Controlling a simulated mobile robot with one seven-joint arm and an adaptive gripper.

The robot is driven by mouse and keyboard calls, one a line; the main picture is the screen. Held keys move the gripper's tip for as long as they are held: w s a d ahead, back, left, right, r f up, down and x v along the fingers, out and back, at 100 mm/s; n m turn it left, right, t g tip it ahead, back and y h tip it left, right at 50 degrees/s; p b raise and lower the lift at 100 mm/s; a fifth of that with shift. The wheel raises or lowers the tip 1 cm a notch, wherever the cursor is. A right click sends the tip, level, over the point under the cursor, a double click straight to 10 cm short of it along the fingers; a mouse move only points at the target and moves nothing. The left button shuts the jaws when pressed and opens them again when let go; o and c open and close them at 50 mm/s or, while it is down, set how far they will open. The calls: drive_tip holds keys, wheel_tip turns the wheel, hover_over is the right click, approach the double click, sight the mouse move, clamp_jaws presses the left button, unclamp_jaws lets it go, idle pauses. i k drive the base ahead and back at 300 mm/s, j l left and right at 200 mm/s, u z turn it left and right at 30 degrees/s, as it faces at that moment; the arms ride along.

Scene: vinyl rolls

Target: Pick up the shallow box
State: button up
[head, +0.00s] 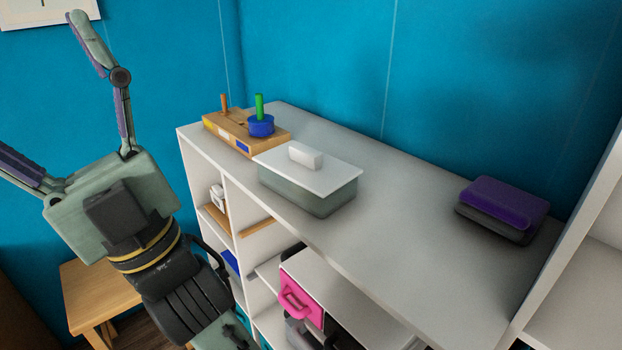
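A shallow box (312,194) with grey-green, see-through-looking sides stands on top of the white shelf unit (400,255). It has a flat white lid (338,174) with a white block handle (305,155) in its middle. My gripper (42,90) is at the upper left, in front of the blue wall and left of the shelf unit, well apart from the box. Its two fingers are spread wide and nothing shows between them. The left finger runs out of the frame.
A wooden peg toy (228,130) with a blue ring and a green peg stands just behind the box. A purple-and-grey block (503,205) lies at the right end of the top. The shelf top between is clear. A wooden stool (88,295) stands at lower left.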

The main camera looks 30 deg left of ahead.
sight(321, 208)
drive_tip(key=k+j+z, duration=0.1)
drive_tip(key=j+z, duration=0.15)
drive_tip(key=k+j+z, duration=0.2)
drive_tip(key=j, duration=0.3)
drive_tip(key=k+j+z, duration=0.1)
drive_tip(key=j+z, duration=0.15)
drive_tip(key=k+j+z, duration=0.1)
drive_tip(key=j+z, duration=0.35)
drive_tip(key=j, duration=0.2)
